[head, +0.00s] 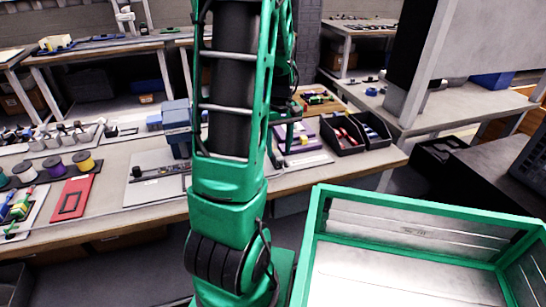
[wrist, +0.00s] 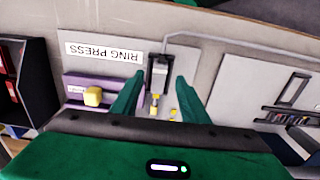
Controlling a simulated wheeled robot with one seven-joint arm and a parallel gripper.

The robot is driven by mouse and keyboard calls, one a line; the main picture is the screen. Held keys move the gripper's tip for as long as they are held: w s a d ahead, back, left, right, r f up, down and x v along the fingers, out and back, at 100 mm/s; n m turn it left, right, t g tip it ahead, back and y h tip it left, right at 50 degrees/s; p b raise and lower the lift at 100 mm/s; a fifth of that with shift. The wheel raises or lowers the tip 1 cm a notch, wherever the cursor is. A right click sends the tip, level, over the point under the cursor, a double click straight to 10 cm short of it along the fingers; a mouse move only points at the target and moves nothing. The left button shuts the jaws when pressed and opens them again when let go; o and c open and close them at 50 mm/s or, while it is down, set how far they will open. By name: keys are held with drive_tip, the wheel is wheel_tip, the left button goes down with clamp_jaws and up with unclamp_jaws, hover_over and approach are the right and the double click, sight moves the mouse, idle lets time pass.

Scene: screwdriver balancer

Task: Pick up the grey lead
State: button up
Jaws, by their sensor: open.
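A thin grey line that looks like the grey lead (wrist: 196,36) runs right from the top of a dark upright tool in the wrist view; its far end is hard to make out. The dark tool (wrist: 158,68) with a yellow lower end stands between my fingers as seen from the wrist. My gripper (wrist: 159,82) is open, its two green fingers apart on either side of that tool in the picture. I see no contact. In the head view my gripper (head: 283,138) is small, over the far right part of the bench and partly behind my arm.
A purple block with a yellow knob (wrist: 93,96) sits beside the RING PRESS label (wrist: 103,52). Black bins (head: 345,137) stand right of my gripper. Spools (head: 54,167) and a red tray (head: 72,197) lie at left. A green-framed box (head: 420,208) is in front.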

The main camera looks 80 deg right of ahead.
drive_tip(key=shift+f, duration=1.15)
clamp_jaws()
drive_tip(key=shift+r, duration=0.15)
